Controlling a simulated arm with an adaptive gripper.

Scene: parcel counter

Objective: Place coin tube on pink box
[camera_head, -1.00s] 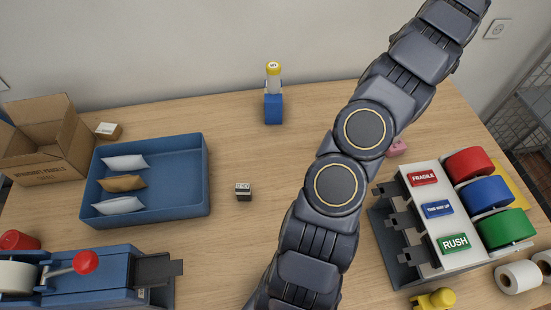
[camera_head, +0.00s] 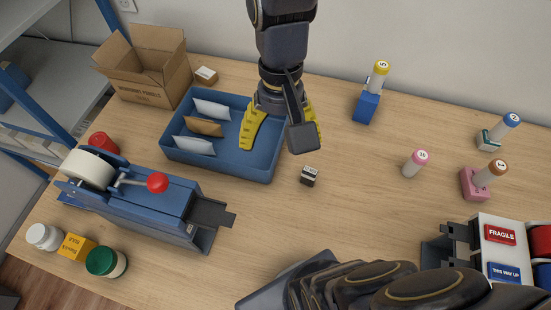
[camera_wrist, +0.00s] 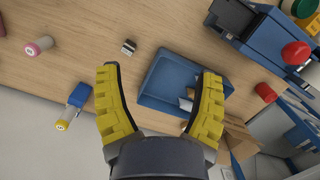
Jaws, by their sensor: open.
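A pink-capped coin tube (camera_head: 414,164) stands on the bare table at the right of the head view. It shows at the left of the wrist view (camera_wrist: 40,46). The pink box (camera_head: 474,185) is to its right, with a brown-capped coin tube (camera_head: 491,173) leaning in it. A yellow-capped coin tube (camera_head: 378,76) stands in a blue box (camera_head: 366,106), and a blue-capped coin tube (camera_head: 504,127) in a teal box (camera_head: 487,141). My gripper (camera_head: 282,148) is open and empty above the right part of the blue tray, left of all these tubes.
The blue tray (camera_head: 270,172) holds several packets. A small date stamp (camera_head: 309,175) sits right of it. A tape dispenser (camera_head: 130,197), jars and a cardboard box (camera_head: 150,70) are at left. A label rack (camera_head: 478,250) is at lower right. The table's middle is clear.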

